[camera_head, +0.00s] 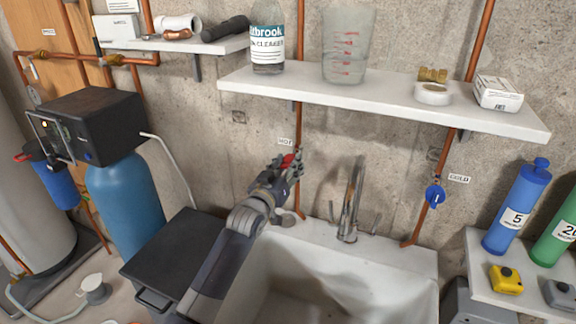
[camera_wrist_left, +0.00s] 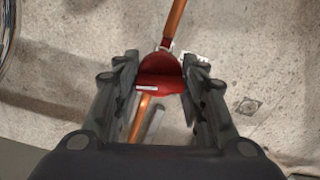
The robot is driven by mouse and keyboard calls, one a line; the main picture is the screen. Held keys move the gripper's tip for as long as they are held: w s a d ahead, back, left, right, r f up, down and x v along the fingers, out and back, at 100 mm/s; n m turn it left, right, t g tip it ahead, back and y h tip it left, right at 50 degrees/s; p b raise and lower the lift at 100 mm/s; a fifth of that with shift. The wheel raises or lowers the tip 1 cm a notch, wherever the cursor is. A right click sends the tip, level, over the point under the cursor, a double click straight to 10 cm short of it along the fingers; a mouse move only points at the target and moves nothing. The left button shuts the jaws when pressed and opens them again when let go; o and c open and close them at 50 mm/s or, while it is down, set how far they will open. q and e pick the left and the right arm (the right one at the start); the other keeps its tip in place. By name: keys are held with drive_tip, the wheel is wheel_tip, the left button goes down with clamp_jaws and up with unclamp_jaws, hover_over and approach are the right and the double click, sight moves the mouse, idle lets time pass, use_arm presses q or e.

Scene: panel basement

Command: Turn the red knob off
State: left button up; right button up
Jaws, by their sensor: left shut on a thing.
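The red knob (camera_head: 288,160) sits on the copper pipe below the label "HOT", on the wall above the sink. My left gripper (camera_head: 290,171) reaches it from the lower left and is shut on it. In the left wrist view the red knob (camera_wrist_left: 160,82) lies between the two dark fingers of the gripper (camera_wrist_left: 162,88), with a small white mark on its face. The copper pipe runs on above and below it. The fingers partly hide the knob in the head view. My right gripper is not in view.
A white shelf (camera_head: 388,98) with a bottle and a measuring beaker hangs above. The faucet (camera_head: 351,205) and sink (camera_head: 330,262) are to the right and below. A blue knob (camera_head: 434,196) is on the "COLD" pipe. A black bin (camera_head: 165,262) stands at left.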

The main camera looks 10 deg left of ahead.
use_arm(q)
drive_tip(key=shift+m, duration=1.4)
drive_tip(key=o, duration=1)
drive_tip(key=shift+o, duration=0.2)
drive_tip(key=shift+s+a, duration=0.1)
drive_tip(key=shift+s, duration=0.4)
drive_tip(key=s+a, duration=0.2)
drive_tip(key=s, duration=0.8)
drive_tip(key=shift+s, duration=0.35)
